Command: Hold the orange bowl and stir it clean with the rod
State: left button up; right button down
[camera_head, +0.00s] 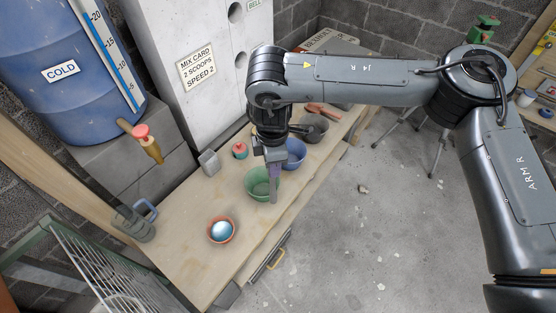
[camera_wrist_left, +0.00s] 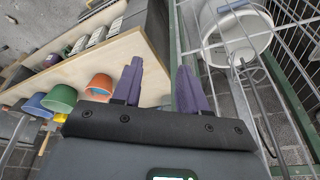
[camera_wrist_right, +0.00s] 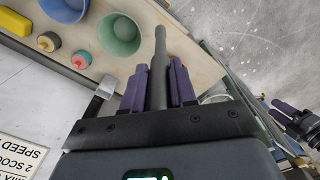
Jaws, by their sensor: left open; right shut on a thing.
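The orange bowl (camera_head: 221,231) stands upright at the near end of the wooden bench, with a shiny pale-blue content. It also shows in the left wrist view (camera_wrist_left: 99,84), just left of my fingers. My left gripper (camera_wrist_left: 158,84) is open and empty, apart from the bowl; the head view does not show it. My right gripper (camera_wrist_right: 158,88) is shut on the grey rod (camera_wrist_right: 160,50), which sticks out past the fingertips. In the head view the right gripper (camera_head: 271,172) hangs over the green bowl's (camera_head: 256,188) right side. The rod's height above the bench is unclear.
The blue bowl (camera_head: 297,152) and a dark grey bowl (camera_head: 317,128) stand farther along the bench. A grey block (camera_head: 209,162) and a red-topped item (camera_head: 240,151) lie behind the green bowl. A wire rack (camera_head: 103,262) and white bucket (camera_wrist_left: 211,22) are near my left gripper.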

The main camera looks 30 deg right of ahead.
pick_arm(q)
notch_tip(320, 180, down, 2)
jog(key=shift+w+a+f+b, duration=0.1)
jog(key=shift+f+b, duration=0.1)
jog(key=shift+b, duration=0.9)
jog(key=shift+o, duration=0.4)
notch_tip(320, 180, down, 2)
jog(key=shift+f+b, duration=0.1)
jog(key=shift+b, duration=1)
jog(key=shift+o, duration=0.3)
jog(key=shift+f, duration=0.1)
jog(key=n+t, duration=0.4)
jog(key=t, duration=0.6)
send_near(210, 229)
jog(key=x, duration=0.7)
jog(key=shift+w+f, duration=0.15)
jog(key=shift+w, duration=0.1)
pick_arm(e)
jog(key=w+a+r+n, duration=0.2)
jog(key=a+n, duration=0.7)
jog(key=n, duration=0.6)
jog(key=w+a+r+n, duration=0.2)
jog(key=a+n, duration=0.8)
jog(key=n, duration=0.6)
jog(key=shift+w+a+r, duration=0.15)
jog(key=shift+w+r, duration=0.15)
jog(key=shift+r, duration=0.45)
